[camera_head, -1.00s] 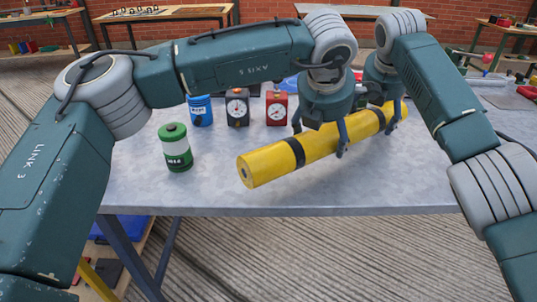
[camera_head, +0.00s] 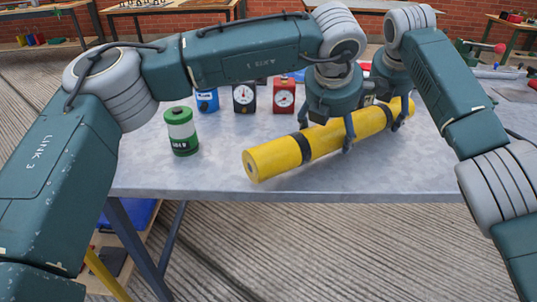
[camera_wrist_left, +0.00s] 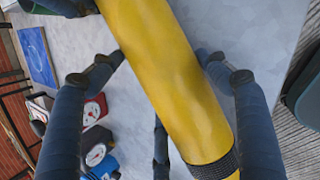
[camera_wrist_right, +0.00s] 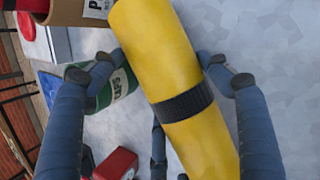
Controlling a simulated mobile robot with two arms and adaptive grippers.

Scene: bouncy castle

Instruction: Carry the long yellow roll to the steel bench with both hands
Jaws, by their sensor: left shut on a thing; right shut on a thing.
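The long yellow roll (camera_head: 322,140) with dark bands lies slantwise over the steel bench (camera_head: 225,178), its near end to the left. My left gripper (camera_head: 325,146) is shut around its middle. My right gripper (camera_head: 388,122) is shut around it nearer the far right end, partly hidden by the left gripper and arm. In the left wrist view the roll (camera_wrist_left: 165,65) runs between the two fingers. In the right wrist view the roll (camera_wrist_right: 160,50) passes between the fingers, just beyond a dark band. I cannot tell whether the roll touches the bench top.
On the bench stand a green-and-white can (camera_head: 182,132), a blue dial box (camera_head: 207,100), a black dial box (camera_head: 244,98) and a red dial box (camera_head: 284,96), left of and behind the roll. A cardboard box (camera_wrist_right: 68,12) shows in the right wrist view. The bench's front left is clear.

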